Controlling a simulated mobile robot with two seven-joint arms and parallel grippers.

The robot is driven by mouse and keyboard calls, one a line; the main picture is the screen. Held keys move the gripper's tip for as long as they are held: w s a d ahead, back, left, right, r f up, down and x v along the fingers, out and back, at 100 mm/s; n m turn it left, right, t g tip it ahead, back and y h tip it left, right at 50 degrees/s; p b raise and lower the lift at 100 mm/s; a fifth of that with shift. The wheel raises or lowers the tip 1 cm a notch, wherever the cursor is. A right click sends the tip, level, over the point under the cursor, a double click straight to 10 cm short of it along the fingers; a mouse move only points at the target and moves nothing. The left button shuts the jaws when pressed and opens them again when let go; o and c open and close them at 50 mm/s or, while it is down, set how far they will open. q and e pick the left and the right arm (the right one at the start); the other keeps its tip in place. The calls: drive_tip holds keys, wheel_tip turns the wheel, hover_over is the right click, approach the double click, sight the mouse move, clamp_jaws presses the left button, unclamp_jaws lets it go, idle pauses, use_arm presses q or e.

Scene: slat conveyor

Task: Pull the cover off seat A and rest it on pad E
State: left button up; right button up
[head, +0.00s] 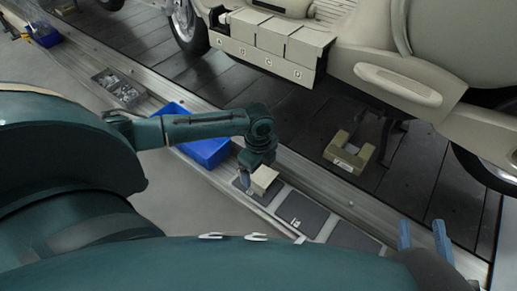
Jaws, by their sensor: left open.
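My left gripper (250,183) is open at a beige block-shaped cover (264,180), which appears to rest on the leftmost grey pad (240,189). The gripper partly hides the cover and pad, and I cannot read that pad's label. The ledge's left end shows a dark gap (221,17) without a cover. My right gripper (424,236) shows two blue fingers, apart and empty, at lower right.
More grey pads (303,214) lie in a row to the right; their marks are unclear. A blue bin (206,150) and a grey tray of small parts (118,88) stand to the left. A beige U-shaped block (349,151) is on the dark slat conveyor (160,50).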

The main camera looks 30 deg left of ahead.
use_arm(q)
drive_tip(key=shift+r+p, duration=0.35)
drive_tip(key=shift+r, duration=0.25)
wheel_tip(320, 180, up, 12)
drive_tip(key=p, duration=0.4)
use_arm(e)
drive_tip(key=shift+s+d+f+m+g+h, duration=0.1)
drive_tip(key=shift+d+f+m+g+h, duration=0.45)
drive_tip(key=shift+f+g+h, duration=0.3)
drive_tip(key=shift+s+d+f+m+g+h, duration=0.1)
drive_tip(key=shift+d+f+m+g+h, duration=0.25)
drive_tip(key=shift+d+f+g+h, duration=0.5)
use_arm(q)
drive_tip(key=shift+p, duration=0.35)
use_arm(e)
drive_tip(key=shift+a+r, duration=0.2)
drive_tip(key=shift+r, duration=0.05)
